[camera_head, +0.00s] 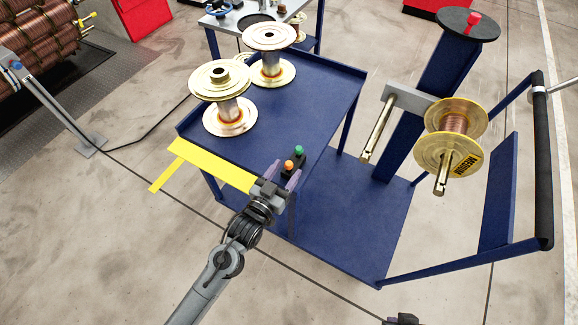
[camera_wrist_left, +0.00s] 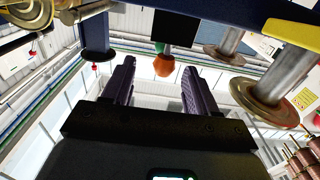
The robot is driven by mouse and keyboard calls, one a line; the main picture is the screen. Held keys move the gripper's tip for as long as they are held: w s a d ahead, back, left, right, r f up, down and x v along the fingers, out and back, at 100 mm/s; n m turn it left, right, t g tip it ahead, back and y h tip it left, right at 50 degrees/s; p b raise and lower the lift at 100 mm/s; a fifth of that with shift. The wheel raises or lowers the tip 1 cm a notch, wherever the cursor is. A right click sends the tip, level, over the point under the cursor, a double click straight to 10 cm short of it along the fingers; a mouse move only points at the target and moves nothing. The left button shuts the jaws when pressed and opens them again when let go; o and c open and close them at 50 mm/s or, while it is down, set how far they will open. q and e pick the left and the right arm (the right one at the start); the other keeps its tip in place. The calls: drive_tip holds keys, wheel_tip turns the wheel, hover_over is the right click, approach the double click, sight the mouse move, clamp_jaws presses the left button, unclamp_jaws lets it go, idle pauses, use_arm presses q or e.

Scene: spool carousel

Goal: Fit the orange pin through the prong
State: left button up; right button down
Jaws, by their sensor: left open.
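The orange pin (camera_head: 289,165) stands in a small black holder (camera_head: 292,170) at the near right corner of the blue cart's top, beside the green pin (camera_head: 299,150). My left gripper (camera_head: 284,174) is open at the orange pin. In the left wrist view, the orange knob (camera_wrist_left: 164,65) shows between and beyond the open fingers, apart from both. Two metal prongs stick out at right: a bare one (camera_head: 377,128) and one (camera_head: 441,180) carrying a copper-wound spool (camera_head: 455,122). A dark piece at the bottom edge seems to be my right gripper (camera_head: 403,320), mostly cut off.
Two pale spools (camera_head: 230,112) (camera_head: 270,70) stand on the blue cart (camera_head: 335,95). A yellow bar (camera_head: 210,165) runs along its near edge. A blue post with a round black top (camera_head: 468,24) and red knob rises at right. The black handle (camera_head: 543,160) bounds the right side.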

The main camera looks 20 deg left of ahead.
sight(292, 160)
use_arm(q)
drive_tip(key=shift+w+f+b, duration=0.1)
drive_tip(key=shift+w+b, duration=0.2)
drive_tip(key=shift+w, duration=0.15)
drive_tip(key=shift+b+x, duration=1)
drive_tip(key=shift+x, duration=1.25)
drive_tip(key=shift+a, duration=0.1)
drive_tip(key=shift+s, duration=0.1)
clamp_jaws()
